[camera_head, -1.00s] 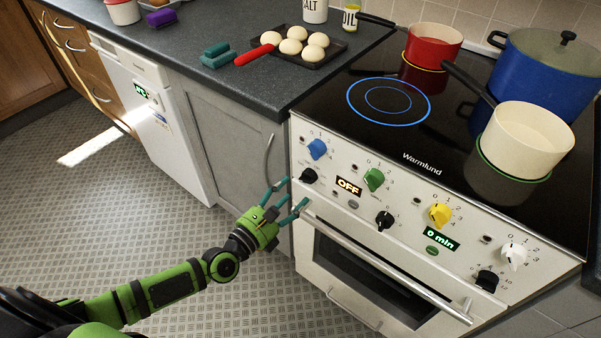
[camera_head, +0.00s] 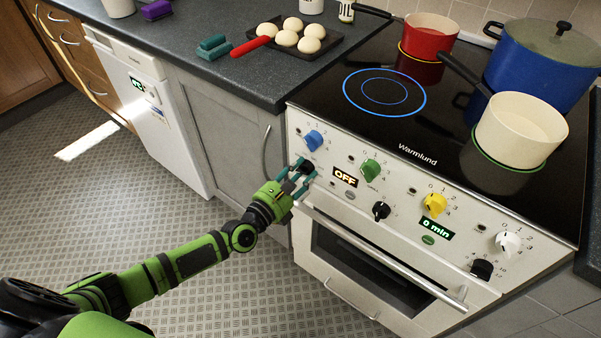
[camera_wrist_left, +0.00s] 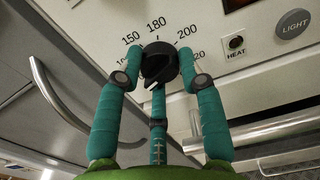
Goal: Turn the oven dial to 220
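The oven dial (camera_wrist_left: 158,65) is a round black knob on the white control panel, with 150, 180 and 200 printed around its top. A label at its right, partly hidden, ends in 20. The dial also shows at the panel's left end in the head view (camera_head: 307,167), partly covered. My left gripper (camera_head: 300,178) is at the dial. In the wrist view its teal fingers (camera_wrist_left: 160,80) stand open left, right and below the knob; firm contact cannot be told. My right gripper is not in view.
Blue (camera_head: 313,140), green (camera_head: 370,169), yellow (camera_head: 435,204) and white (camera_head: 508,242) knobs sit on the same panel. An orange display (camera_head: 345,177) reads OFF. The oven door handle (camera_head: 385,262) runs below the panel. Pots stand on the hob above.

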